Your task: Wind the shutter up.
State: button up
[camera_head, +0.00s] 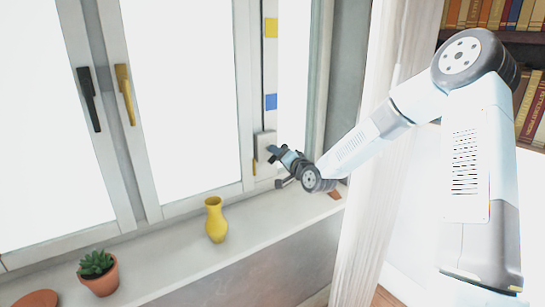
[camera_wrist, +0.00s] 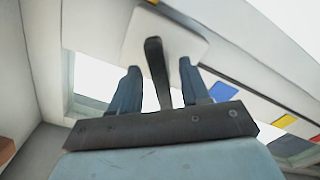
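A white winder box (camera_head: 264,146) is mounted on the window frame at the right end of the sill. In the wrist view its pale plate (camera_wrist: 186,42) carries a dark crank handle (camera_wrist: 154,62). My gripper (camera_head: 277,155) is right at the box. In the wrist view my gripper (camera_wrist: 158,72) is open, with the handle between its two blue fingers and a gap visible on each side. A vertical strip beside the window has a yellow mark (camera_head: 271,28) and a blue mark (camera_head: 271,101); colored marks also show in the wrist view. I cannot make out the shutter itself.
A yellow vase (camera_head: 215,220) and a potted succulent (camera_head: 98,272) stand on the white sill (camera_head: 170,262). The windows have a black handle (camera_head: 89,98) and a yellow handle (camera_head: 125,94). A pale curtain (camera_head: 385,150) hangs behind my arm, and bookshelves (camera_head: 490,15) are at right.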

jog(key=v, duration=1.3)
jog(key=shift+s+d, duration=0.25)
jog(key=shift+s, duration=0.05)
jog(key=s+d+r+n+g+h, duration=0.4)
jog(key=s+d+r+g+h, duration=0.2)
jog(key=s+d+h, duration=0.45)
jog(key=s+d+r+g, duration=0.1)
jog(key=s+r, duration=0.3)
jog(key=s, duration=0.7)
jog(key=s+d+r+g, duration=0.2)
jog(key=s+r, duration=0.1)
jog(key=s, duration=0.8)
jog(key=shift+r, duration=0.4)
